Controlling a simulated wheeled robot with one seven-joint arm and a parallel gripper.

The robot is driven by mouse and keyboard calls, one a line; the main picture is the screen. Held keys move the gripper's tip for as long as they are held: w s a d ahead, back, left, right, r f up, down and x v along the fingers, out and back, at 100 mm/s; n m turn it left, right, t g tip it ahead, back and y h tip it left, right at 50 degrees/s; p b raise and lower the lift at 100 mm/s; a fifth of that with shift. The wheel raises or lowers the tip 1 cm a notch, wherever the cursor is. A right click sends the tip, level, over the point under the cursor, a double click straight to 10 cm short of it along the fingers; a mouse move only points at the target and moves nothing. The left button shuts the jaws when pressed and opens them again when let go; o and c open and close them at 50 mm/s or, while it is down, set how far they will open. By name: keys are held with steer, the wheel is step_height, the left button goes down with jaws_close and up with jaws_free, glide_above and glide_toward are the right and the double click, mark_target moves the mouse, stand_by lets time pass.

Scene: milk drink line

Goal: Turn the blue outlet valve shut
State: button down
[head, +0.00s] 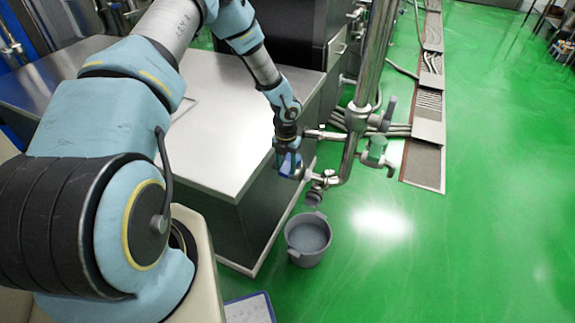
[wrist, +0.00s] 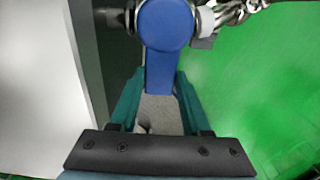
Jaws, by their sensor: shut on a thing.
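The blue outlet valve handle (wrist: 166,62) fills the upper middle of the wrist view, a round blue hub with a straight lever running down between my fingers. My gripper (wrist: 160,98) has its teal fingers on both sides of the lever and is shut on it. In the head view my gripper (head: 289,158) is at the pipework beside the steel cabinet, and part of the blue handle (head: 291,165) shows there. The lower end of the lever is partly hidden by the fingers.
A grey bucket (head: 308,238) stands on the green floor below the outlet pipe. The steel-topped cabinet (head: 215,110) is close on the left. The floor to the right is open.

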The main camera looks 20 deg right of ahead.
mark_target(286, 168)
steer(key=shift+w, duration=0.1)
stand_by(0.3)
steer(key=shift+c, duration=1.8)
jaws_free()
step_height(286, 168, up, 11)
steer(key=b, duration=0.1)
steer(key=shift+b, duration=0.3)
steer(key=shift+f, duration=0.1)
